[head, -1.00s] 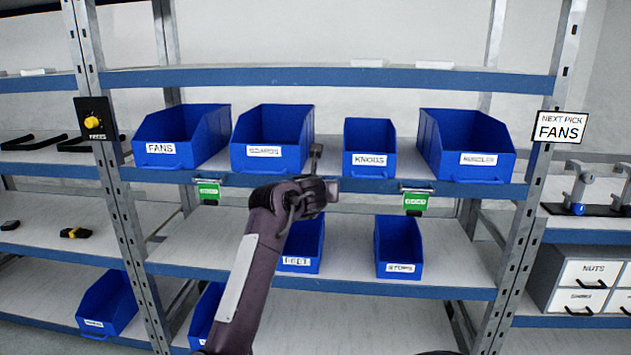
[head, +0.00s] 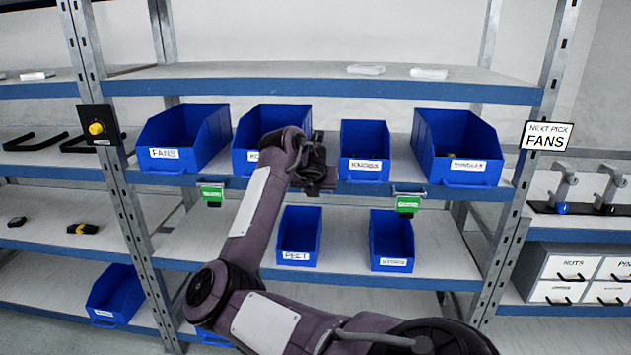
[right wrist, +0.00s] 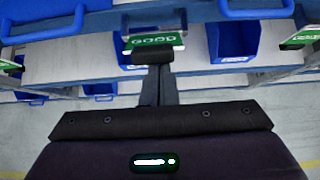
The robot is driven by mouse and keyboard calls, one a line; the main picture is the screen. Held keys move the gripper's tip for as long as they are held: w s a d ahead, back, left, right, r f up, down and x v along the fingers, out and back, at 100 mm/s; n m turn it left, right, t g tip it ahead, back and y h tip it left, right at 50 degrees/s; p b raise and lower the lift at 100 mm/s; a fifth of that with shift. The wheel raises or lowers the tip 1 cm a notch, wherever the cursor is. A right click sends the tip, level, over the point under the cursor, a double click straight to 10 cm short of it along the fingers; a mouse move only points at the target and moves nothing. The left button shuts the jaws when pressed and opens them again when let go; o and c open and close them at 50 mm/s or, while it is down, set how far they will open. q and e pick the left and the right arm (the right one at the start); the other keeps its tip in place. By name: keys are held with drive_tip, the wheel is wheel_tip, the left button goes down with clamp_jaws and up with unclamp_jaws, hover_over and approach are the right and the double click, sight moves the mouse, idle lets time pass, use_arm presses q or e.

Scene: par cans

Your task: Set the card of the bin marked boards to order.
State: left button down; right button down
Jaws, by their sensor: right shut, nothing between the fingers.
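The bin marked boards (head: 243,158) is the second blue bin from the left on the upper bin shelf; my right arm hides most of its label. My right gripper (head: 319,187) is at the shelf's front edge, between this bin and the knobs bin (head: 364,165). In the right wrist view its fingers (right wrist: 152,58) are shut and empty, at the lower edge of a green card (right wrist: 152,41) reading GOOD. I cannot tell whether they touch it. In the head view my arm hides this card. My left gripper is not in view.
Other green cards hang under the shelf edge, one at left (head: 212,193) and one at right (head: 407,204). The fans bin (head: 163,153) and another bin (head: 468,165) flank the row. Smaller bins (head: 299,257) stand on the shelf below. A sign (head: 546,136) reads NEXT PICK FANS.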

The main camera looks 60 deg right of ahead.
drive_tip(key=shift+w+d+r+p, duration=0.2)
drive_tip(key=shift+d+r+p, duration=0.35)
drive_tip(key=shift+p, duration=0.55)
